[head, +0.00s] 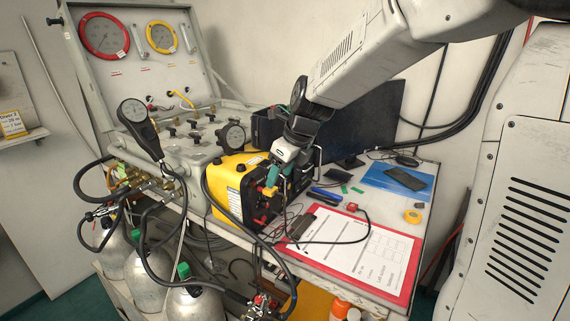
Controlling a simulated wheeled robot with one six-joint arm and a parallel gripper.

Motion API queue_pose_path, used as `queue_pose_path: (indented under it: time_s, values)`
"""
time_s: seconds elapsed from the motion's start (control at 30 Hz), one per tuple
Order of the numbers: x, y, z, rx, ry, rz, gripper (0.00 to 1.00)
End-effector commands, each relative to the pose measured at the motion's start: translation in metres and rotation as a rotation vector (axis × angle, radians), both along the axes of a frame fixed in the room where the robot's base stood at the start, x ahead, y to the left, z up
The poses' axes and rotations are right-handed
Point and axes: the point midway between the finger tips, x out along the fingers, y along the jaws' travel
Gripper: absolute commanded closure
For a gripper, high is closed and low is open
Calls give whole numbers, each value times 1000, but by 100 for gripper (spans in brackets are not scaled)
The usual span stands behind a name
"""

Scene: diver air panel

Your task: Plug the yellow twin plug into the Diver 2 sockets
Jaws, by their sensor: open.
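A yellow and black box (228,187), which looks like the diver radio unit, stands on the bench left of centre, with its dark front facing right. My gripper (281,172) is open and points down close in front of that face. Small yellow, red and teal parts show around the fingertips. A small yellow piece (269,191) there may be the yellow twin plug, but I cannot tell whether it sits in a socket. The Diver 2 sockets and their labels cannot be made out, partly hidden by my gripper.
A red clipboard (403,298) with paper lies at the front of the bench. A red plug (352,207) with a black lead is on its top edge. A blue folder (388,186) and yellow tape roll (413,216) lie right. Black hoses and grey cylinders (147,277) are at left.

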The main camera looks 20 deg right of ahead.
Motion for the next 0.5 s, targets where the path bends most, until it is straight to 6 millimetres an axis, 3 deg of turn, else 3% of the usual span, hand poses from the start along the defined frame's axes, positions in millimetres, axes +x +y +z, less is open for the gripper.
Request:
queue_pose_path:
  time_s: [0.2,0.5]
  values:
    - [10,7,-30,-1,3,3,44]
    - [14,10,-43,-2,0,3,44]
